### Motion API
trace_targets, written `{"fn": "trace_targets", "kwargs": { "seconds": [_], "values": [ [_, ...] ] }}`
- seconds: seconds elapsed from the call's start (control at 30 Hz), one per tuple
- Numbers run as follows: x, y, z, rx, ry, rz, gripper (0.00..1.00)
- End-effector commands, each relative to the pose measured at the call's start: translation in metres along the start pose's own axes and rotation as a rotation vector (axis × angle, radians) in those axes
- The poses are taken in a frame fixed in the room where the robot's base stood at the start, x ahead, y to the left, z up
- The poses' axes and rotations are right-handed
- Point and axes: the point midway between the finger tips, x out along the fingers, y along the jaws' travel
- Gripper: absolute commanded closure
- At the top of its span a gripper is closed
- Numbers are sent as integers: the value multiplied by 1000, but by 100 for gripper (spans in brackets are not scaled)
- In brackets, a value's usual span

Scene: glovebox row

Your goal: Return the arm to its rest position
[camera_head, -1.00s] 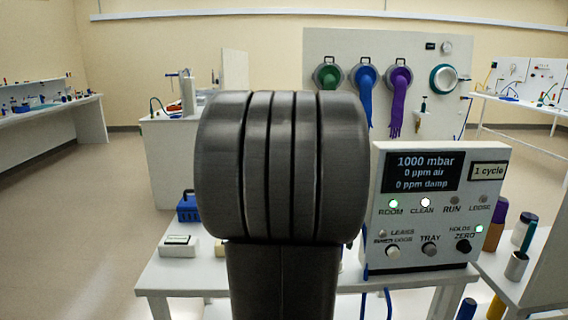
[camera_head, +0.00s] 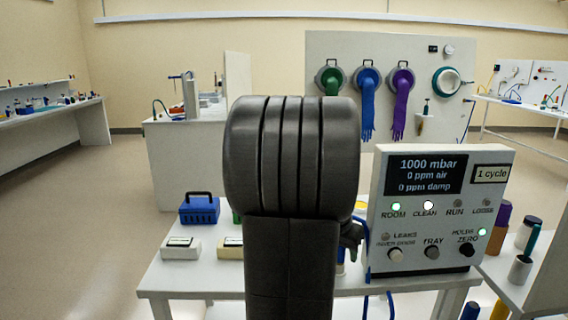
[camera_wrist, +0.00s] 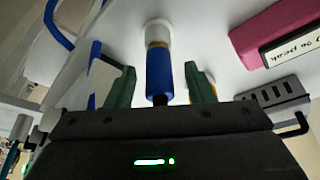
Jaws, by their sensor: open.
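My arm (camera_head: 290,160) stands large in the middle of the head view and hides much of the table behind it. My gripper (camera_wrist: 161,76) shows in the wrist view with its two green fingers apart. A blue cylinder with a white, brass-ringed end (camera_wrist: 159,70) appears between the fingers in that view, with gaps on both sides; I cannot tell how far away it is. In the head view only a dark bit at the arm's right edge may be the gripper.
A control panel (camera_head: 437,260) stands close to the right of my arm. The white table (camera_head: 190,278) carries a blue toolbox (camera_head: 200,211) and a small labelled white box (camera_head: 181,248). In the wrist view a pink labelled block (camera_wrist: 275,38) lies upper right. Open floor shows at left.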

Motion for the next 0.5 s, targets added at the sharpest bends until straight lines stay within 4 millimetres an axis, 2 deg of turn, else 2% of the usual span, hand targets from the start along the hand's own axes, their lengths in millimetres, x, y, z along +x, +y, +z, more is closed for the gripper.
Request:
{"fn": "trace_targets", "kwargs": {
  "seconds": [0.17,0.5],
  "values": [
    [6,0,3,0,1,-1,52],
    [-56,0,2,0,3,-3,52]
  ]
}}
